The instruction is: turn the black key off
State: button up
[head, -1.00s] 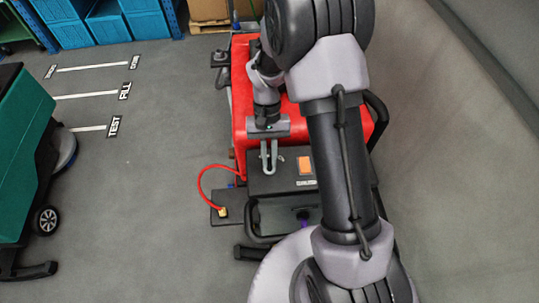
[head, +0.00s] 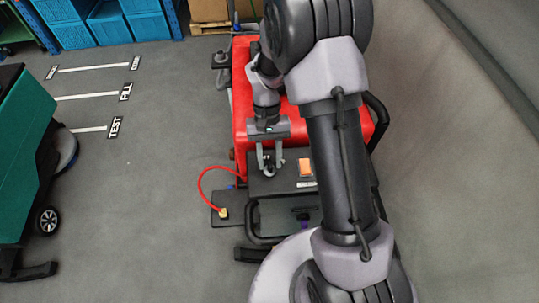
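My gripper (head: 269,168) points down over the dark panel (head: 285,184) at the front of the red machine (head: 242,120). Its two grey fingers are spread apart. A small dark round thing (head: 269,171) shows between the fingertips; it may be the black key, but it is too small to tell. I see no finger clearly touching it. Which way the key is turned cannot be made out.
An orange switch (head: 305,167) sits on the panel just right of my gripper. A red cable (head: 203,178) loops to a black box (head: 222,212) at the left. A black handle frame (head: 250,222) stands nearer. A green machine (head: 22,150) is far left; the floor between is clear.

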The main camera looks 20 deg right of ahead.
jog(key=p+v, duration=0.2)
jog(key=v, duration=1.5)
jog(key=shift+r+p, duration=0.2)
jog(key=shift+p, duration=0.2)
jog(key=s+a+f+m+t+b, duration=0.1)
jog(key=s+f+t+b, duration=0.4)
jog(key=s+b, duration=0.5)
jog(key=s+a+f+m+t+y+b, duration=0.1)
jog(key=s+a+f+t+b, duration=0.3)
jog(key=s+f+b, duration=0.4)
jog(key=s+t+b, duration=0.1)
jog(key=s+b, duration=0.1)
jog(key=b, duration=0.5)
jog(key=shift+s, duration=0.25)
